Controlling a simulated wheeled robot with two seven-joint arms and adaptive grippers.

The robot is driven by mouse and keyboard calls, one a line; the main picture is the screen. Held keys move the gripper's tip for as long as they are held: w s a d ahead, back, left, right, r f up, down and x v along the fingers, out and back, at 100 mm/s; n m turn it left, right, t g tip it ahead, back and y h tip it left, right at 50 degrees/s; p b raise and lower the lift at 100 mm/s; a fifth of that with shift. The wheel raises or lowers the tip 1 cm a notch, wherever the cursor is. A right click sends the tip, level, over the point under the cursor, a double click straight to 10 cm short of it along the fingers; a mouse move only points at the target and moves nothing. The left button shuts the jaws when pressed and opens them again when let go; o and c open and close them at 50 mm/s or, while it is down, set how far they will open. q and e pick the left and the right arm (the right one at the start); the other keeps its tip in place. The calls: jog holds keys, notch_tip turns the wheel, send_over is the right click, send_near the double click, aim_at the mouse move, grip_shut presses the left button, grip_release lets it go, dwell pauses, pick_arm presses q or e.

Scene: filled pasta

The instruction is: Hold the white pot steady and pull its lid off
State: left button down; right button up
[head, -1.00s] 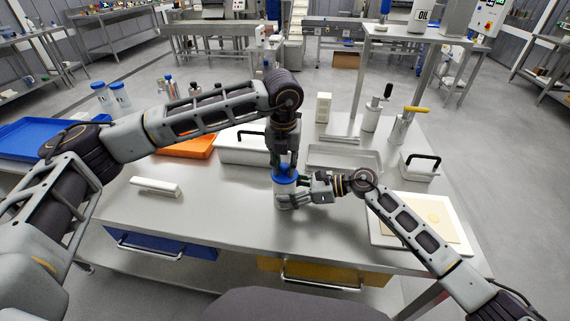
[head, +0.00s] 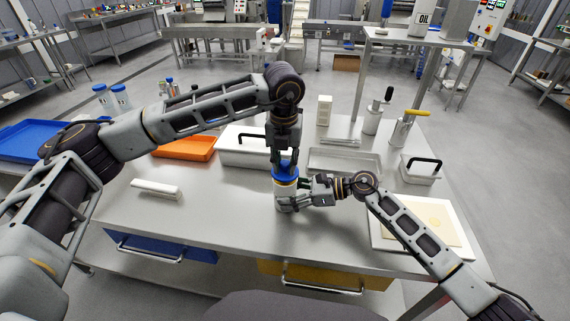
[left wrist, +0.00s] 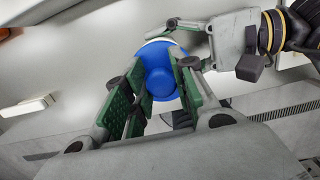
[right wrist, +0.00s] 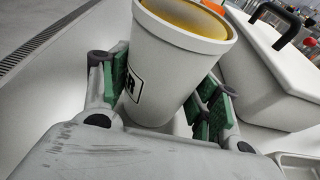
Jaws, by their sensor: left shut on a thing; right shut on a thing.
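The white pot (head: 283,193) stands on the steel table in the middle of the head view. In the right wrist view the pot (right wrist: 178,65) shows an open rim, yellow contents and part of a black label. My right gripper (head: 298,198) is shut around its side. The blue lid (head: 285,173) is just above the pot in the head view. My left gripper (head: 285,159) comes down from above and is shut on it. The lid's round knob shows between the green finger pads in the left wrist view (left wrist: 162,80). The exact gap between lid and pot is hard to judge.
A white lidded bin (head: 240,155) and an orange tray (head: 186,150) lie behind on the left. A shallow pan (head: 345,168) and a smaller handled bin (head: 419,176) are to the right. A white board (head: 380,240) bears a pasta sheet.

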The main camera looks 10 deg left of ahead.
pick_arm(q)
jog(key=shift+r, duration=1.55)
pick_arm(e)
jog(key=shift+f, duration=0.1)
pick_arm(q)
jog(key=shift+r, duration=0.1)
pick_arm(e)
jog(key=o, duration=1)
jog(key=shift+o, duration=0.2)
jog(key=shift+d, duration=0.1)
jog(key=shift+v, duration=6)
pick_arm(q)
jog(key=shift+r, duration=0.1)
notch_tip(320, 180, up, 9)
jog(key=p, duration=0.9)
pick_arm(e)
notch_tip(320, 180, up, 9)
